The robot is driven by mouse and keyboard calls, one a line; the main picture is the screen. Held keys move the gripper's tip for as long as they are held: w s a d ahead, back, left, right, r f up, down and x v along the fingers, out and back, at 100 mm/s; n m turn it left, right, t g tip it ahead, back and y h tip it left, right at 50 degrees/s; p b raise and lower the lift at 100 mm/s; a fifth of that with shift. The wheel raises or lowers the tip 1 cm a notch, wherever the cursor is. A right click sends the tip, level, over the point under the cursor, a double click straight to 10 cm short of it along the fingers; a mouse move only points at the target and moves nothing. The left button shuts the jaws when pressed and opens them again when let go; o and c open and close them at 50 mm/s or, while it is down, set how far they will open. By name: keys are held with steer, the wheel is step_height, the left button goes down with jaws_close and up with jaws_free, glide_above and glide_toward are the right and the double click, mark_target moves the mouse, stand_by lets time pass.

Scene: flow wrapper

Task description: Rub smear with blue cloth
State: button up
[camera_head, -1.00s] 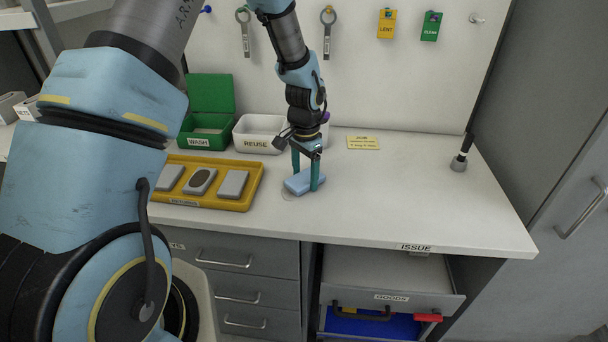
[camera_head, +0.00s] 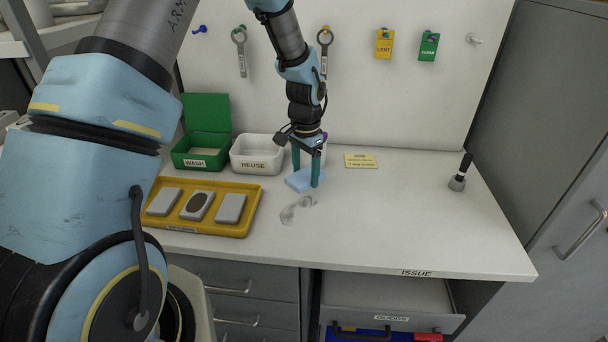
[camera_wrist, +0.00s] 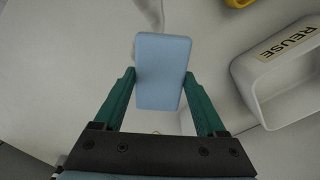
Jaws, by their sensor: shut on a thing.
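The blue cloth (camera_head: 303,180) is a light blue folded block at the middle of the worktop. My gripper (camera_head: 306,183) is shut on it, with one green finger on each side. In the wrist view the cloth (camera_wrist: 162,72) sits between the two finger tips (camera_wrist: 160,82). The smear (camera_head: 297,208) is a pale grey, curved mark on the white worktop, just in front of the cloth in the head view. The cloth is low over the worktop; I cannot tell whether it touches.
A yellow tray (camera_head: 245,230) with grey blocks lies left of the smear. The white REUSE bin (camera_head: 257,165) and green WASH box (camera_head: 198,161) stand behind. The right front worktop is clear.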

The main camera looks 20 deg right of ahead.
steer(key=shift+r+p, duration=0.7)
steer(key=shift+r, duration=0.7)
